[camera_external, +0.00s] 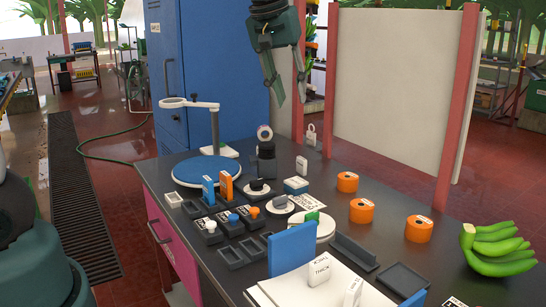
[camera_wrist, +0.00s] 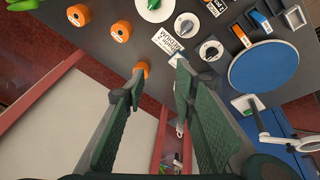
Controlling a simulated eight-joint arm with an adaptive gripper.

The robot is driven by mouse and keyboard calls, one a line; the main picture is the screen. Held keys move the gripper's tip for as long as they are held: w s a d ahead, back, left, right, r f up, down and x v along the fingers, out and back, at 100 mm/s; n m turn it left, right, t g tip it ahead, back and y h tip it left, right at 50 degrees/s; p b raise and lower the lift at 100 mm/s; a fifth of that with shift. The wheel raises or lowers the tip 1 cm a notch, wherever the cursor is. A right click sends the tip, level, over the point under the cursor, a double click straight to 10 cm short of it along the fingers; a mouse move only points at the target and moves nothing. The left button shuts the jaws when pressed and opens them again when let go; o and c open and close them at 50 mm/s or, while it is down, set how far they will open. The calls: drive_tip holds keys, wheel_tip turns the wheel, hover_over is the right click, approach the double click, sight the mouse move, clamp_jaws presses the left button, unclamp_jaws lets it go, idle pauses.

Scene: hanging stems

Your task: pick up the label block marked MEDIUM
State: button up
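I cannot pick out a label block marked MEDIUM for certain. A small white block (camera_external: 320,268) reading THICK stands on the white board at the front. A second white block (camera_external: 352,291) stands right of it, its lettering too small to read. Another small white block (camera_external: 301,165) stands near the back edge, with no readable marking. A flat card (camera_external: 306,201) lies mid-table; in the wrist view this card (camera_wrist: 168,41) reads MEDIUM. My gripper (camera_external: 290,98) is open and empty, high above the table's back edge; its spread fingers also show in the wrist view (camera_wrist: 158,80).
Orange rolls (camera_external: 361,211) stand at the right, near green bananas (camera_external: 494,248). A blue round pad (camera_external: 206,169) with a ring stand (camera_external: 213,125) is at the back left. Small trays, knobs and blue upright plates (camera_external: 292,249) crowd the middle. A pink-framed panel (camera_external: 400,90) stands behind.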

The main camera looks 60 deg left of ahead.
drive_tip(key=w+a+f+n+g, duration=0.1)
drive_tip(key=w+a+f+n, duration=0.15)
drive_tip(key=w+a, duration=0.4)
drive_tip(key=n+g+p, duration=0.3)
drive_tip(key=n, duration=0.3)
hover_over(302, 158)
drive_tip(key=shift+h, duration=0.3)
drive_tip(key=f, duration=2)
drive_tip(key=shift+s+d, duration=0.2)
drive_tip(key=shift+s, duration=0.15)
drive_tip(key=shift+a+f+n, duration=0.2)
drive_tip(key=shift+f+n, duration=0.05)
drive_tip(key=shift+f, duration=0.15)
drive_tip(key=shift+f, duration=1.3)
drive_tip(key=shift+w+f, duration=0.1)
drive_tip(key=shift+w+f, duration=0.15)
drive_tip(key=shift+f, duration=2.35)
